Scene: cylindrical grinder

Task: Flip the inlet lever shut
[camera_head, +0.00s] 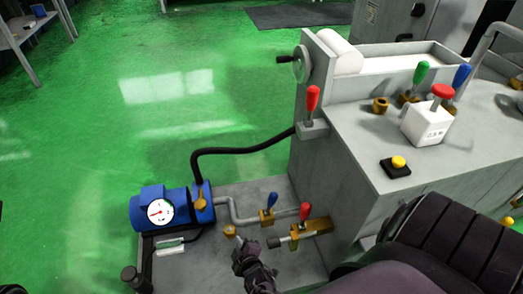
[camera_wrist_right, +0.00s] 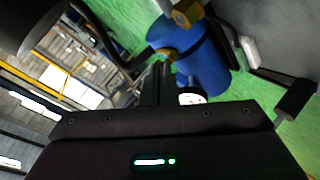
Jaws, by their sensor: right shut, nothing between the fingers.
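A valve with a blue lever (camera_head: 271,216) sits on the grey pipe right of the blue pump (camera_head: 175,208). A valve with a red lever (camera_head: 304,212) is on a brass block just right of it. Both handles stand roughly upright. I cannot tell which lever is the inlet one. My right gripper (camera_head: 240,247) is shut and empty. In the head view it appears left of and below both levers, beside a small brass fitting (camera_head: 230,231), with contact unclear. The wrist view shows its dark fingers (camera_wrist_right: 156,86) pointing toward the blue pump (camera_wrist_right: 200,52). My left gripper is out of view.
The grinder's grey cabinet (camera_head: 345,165) rises at right. On it are a red lever (camera_head: 313,100), a green lever (camera_head: 421,73), another blue lever (camera_head: 461,76), a white box with red button (camera_head: 427,121) and a yellow button (camera_head: 398,163). A black hose (camera_head: 238,150) arches behind. Green floor is clear at left.

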